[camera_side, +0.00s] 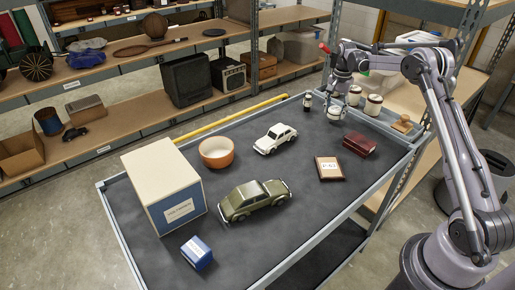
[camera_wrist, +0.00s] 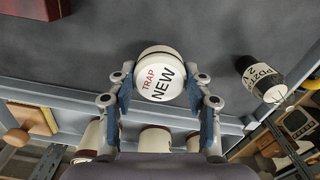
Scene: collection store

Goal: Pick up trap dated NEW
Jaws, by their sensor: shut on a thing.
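The trap (camera_wrist: 158,78) is a round white piece with "TRAP" in red and "NEW" in black on its face. It sits between the two blue-padded fingers of my gripper (camera_wrist: 160,97) in the wrist view, and the gripper is shut on it. In the side view my gripper (camera_side: 338,92) points down at the far right corner of the dark table, with a small white piece (camera_side: 336,113) just below it. I cannot tell whether the trap touches the table surface.
Cream jars (camera_side: 373,105) stand beside my gripper. A dark-capped labelled bottle (camera_wrist: 262,80) is close by. Two model cars, a bowl (camera_side: 216,152) and boxes stand further left.

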